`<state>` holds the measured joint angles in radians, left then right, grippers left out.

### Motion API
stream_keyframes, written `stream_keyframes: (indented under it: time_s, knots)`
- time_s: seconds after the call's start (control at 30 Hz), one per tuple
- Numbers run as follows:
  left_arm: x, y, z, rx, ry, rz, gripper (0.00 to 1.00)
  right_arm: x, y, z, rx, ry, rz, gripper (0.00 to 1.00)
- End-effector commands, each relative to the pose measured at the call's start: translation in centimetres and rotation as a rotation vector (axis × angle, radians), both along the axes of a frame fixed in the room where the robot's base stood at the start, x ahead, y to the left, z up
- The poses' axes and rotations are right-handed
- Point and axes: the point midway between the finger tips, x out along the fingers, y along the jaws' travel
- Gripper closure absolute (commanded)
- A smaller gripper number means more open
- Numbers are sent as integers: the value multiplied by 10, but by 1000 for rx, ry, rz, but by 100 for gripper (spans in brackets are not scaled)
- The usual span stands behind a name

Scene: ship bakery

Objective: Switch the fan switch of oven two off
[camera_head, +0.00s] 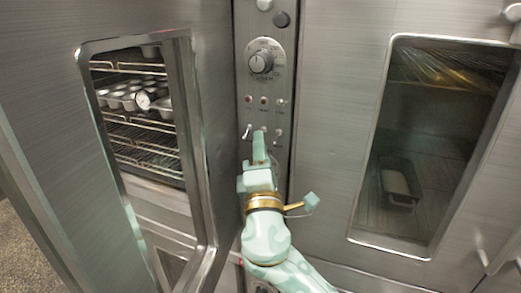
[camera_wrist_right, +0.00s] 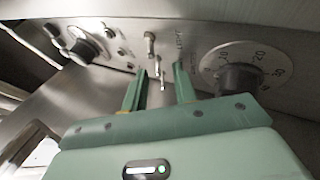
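The narrow metal control panel (camera_head: 264,117) stands between two oven fronts in the head view. It carries a left toggle switch (camera_head: 247,131) and a right toggle switch (camera_head: 279,133); the area between them is partly hidden by my right gripper (camera_head: 260,146). Labels are too small to tell which one is the fan switch. In the wrist view my right gripper (camera_wrist_right: 158,82) is open, its two green fingers apart. A small metal lever (camera_wrist_right: 162,78) shows in the gap between the fingertips; contact cannot be told. Another toggle (camera_wrist_right: 150,44) sits beyond it. My left gripper is not in view.
A round dial (camera_head: 261,62) sits above a row of small lamps (camera_head: 263,100). In the wrist view a numbered dial (camera_wrist_right: 238,75) is close right of the fingers. The left oven door (camera_head: 190,150) has a window showing racks and tins; the right oven door (camera_head: 335,100) is closed.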

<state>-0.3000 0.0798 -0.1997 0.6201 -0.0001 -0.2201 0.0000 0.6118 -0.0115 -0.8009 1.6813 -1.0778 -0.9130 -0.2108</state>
Motion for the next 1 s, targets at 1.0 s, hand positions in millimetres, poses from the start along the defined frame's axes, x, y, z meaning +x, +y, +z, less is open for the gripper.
stream_keyframes:
  time_s: [1.0]
  knots:
    - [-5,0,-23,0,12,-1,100,-146,-7,-73,0,1,0,72]
